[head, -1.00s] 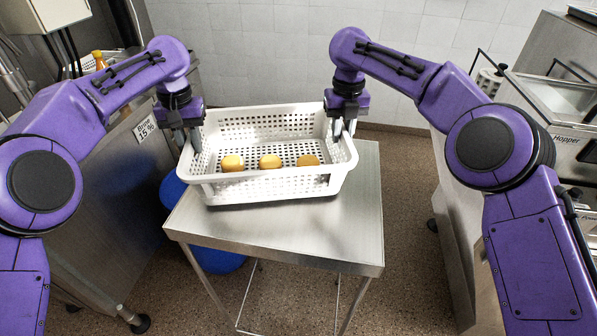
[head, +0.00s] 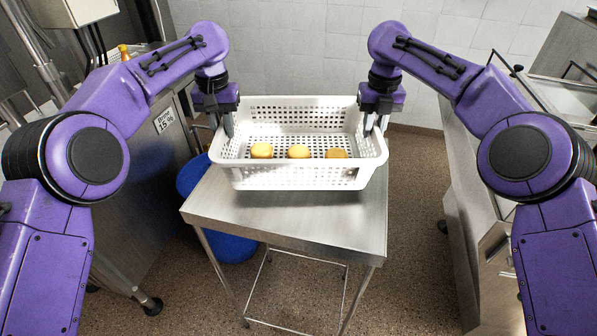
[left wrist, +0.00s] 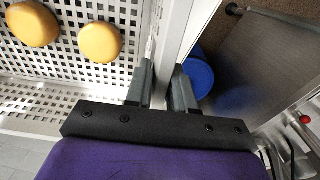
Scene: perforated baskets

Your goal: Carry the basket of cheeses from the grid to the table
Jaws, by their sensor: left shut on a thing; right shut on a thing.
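The white perforated basket (head: 292,178) is over the metal table (head: 290,218), near its back edge. In the head view I cannot tell whether its base touches the top. Three round yellow-orange cheeses lie in a row inside: left (head: 261,150), middle (head: 298,151) and right (head: 336,153). My left gripper (head: 226,126) is shut on the basket's left wall. In the left wrist view its fingers (left wrist: 160,85) straddle that wall, with two cheeses (left wrist: 99,42) beside it. My right gripper (head: 376,126) is shut on the basket's right wall.
A blue bin (head: 232,246) stands on the floor left of and under the table. A metal cabinet (head: 135,190) stands at left, and metal equipment (head: 478,215) stands at right. The front part of the tabletop is bare.

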